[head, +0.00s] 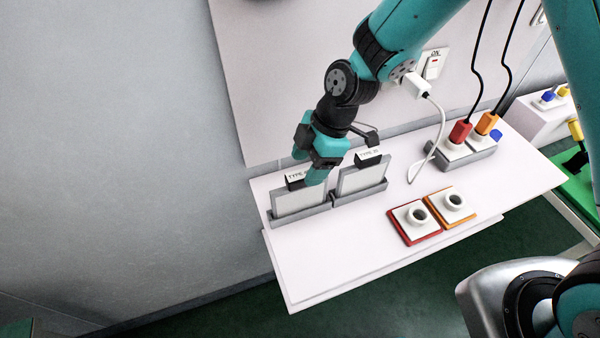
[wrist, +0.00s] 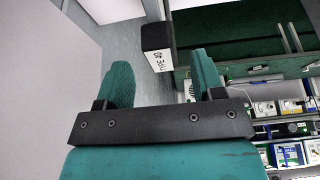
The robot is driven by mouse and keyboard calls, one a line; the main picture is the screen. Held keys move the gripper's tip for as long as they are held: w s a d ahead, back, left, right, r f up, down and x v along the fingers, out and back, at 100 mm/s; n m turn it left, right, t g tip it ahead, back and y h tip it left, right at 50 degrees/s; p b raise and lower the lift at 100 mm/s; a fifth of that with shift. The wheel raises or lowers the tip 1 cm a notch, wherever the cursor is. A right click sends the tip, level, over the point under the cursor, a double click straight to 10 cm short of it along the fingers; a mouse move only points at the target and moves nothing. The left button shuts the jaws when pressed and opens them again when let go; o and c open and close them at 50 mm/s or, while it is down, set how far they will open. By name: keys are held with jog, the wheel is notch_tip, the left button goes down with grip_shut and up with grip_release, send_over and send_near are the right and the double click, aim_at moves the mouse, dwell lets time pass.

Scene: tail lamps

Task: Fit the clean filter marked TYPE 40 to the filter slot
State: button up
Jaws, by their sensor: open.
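A framed filter (head: 300,202) with a pale panel and a black tab on top stands upright in a grey holder at the table's left. In the head view its label is partly covered by my gripper (head: 311,166). In the wrist view a black tab marked TYPE 40 (wrist: 156,38) shows ahead, in line with the gap between my open, empty fingers (wrist: 163,75). A second filter (head: 362,178) with a similar tab stands in the holder to the right; its number is too small to read surely. I cannot pick out the filter slot.
The white table (head: 340,255) is clear at its front left. A red-edged socket (head: 416,216) and an orange-edged socket (head: 455,202) lie right of the filters. Behind are red and orange plugs (head: 460,132) with black cables, and a white cable (head: 432,100) hangs near my arm.

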aim_at(302, 173)
jog(key=shift+p+x, duration=0.45)
jog(key=shift+x, duration=2.1)
jog(key=c, duration=1.1)
jog(key=shift+r, duration=0.1)
jog(key=shift+r, duration=0.1)
jog(key=shift+r+p, duration=0.95)
jog(key=shift+r, duration=0.4)
jog(key=shift+r+p, duration=0.95)
jog(key=shift+r, duration=0.75)
